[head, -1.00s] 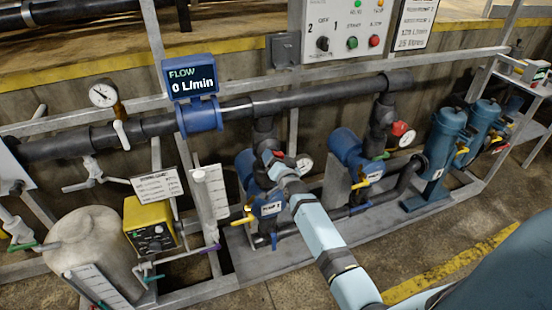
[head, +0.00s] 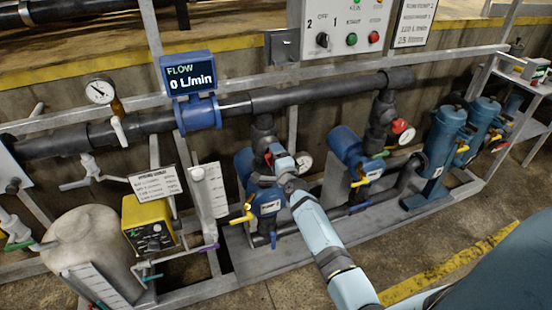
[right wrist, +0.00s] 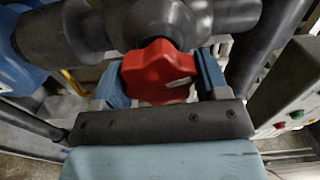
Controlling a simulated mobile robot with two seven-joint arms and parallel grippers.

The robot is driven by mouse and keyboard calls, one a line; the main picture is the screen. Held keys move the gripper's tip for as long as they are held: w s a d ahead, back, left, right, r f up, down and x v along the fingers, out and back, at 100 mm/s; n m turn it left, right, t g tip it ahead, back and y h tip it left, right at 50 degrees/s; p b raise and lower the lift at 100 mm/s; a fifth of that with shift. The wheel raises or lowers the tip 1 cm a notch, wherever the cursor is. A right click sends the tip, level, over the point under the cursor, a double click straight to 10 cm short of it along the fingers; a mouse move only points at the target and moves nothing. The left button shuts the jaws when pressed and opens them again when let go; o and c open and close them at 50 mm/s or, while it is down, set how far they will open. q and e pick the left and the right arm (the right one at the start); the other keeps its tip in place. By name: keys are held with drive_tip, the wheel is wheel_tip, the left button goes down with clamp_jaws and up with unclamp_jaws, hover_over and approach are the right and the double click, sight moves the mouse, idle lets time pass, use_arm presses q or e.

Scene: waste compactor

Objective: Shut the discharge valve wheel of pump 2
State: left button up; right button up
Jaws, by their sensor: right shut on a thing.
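The red valve wheel of pump 2 (right wrist: 158,72) sits on a dark pipe fitting in the right wrist view. My right gripper (right wrist: 162,82) has a blue finger on either side of it and is shut on it. In the head view my right gripper (head: 278,156) is at the dark vertical pipe above the blue pump 2 (head: 268,203), and covers most of the wheel. The flow meter (head: 190,82) reads 0 L/min. My left gripper is not in view.
Another red wheel (head: 399,126) is on the right pump's pipe. A pressure gauge (head: 304,162) stands close to the gripper's right. A yellow dosing unit (head: 148,225) and a pale tank (head: 92,245) stand at left. The control panel (head: 347,28) is above.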

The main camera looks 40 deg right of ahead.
drive_tip(key=shift+f+m, duration=0.1)
drive_tip(key=shift+m, duration=1.5)
drive_tip(key=o, duration=0.9)
drive_tip(key=shift+s+a, duration=0.1)
drive_tip(key=shift+s, duration=0.25)
drive_tip(key=p+v, duration=0.2)
drive_tip(key=v, duration=1.1)
drive_tip(key=shift+a, duration=0.1)
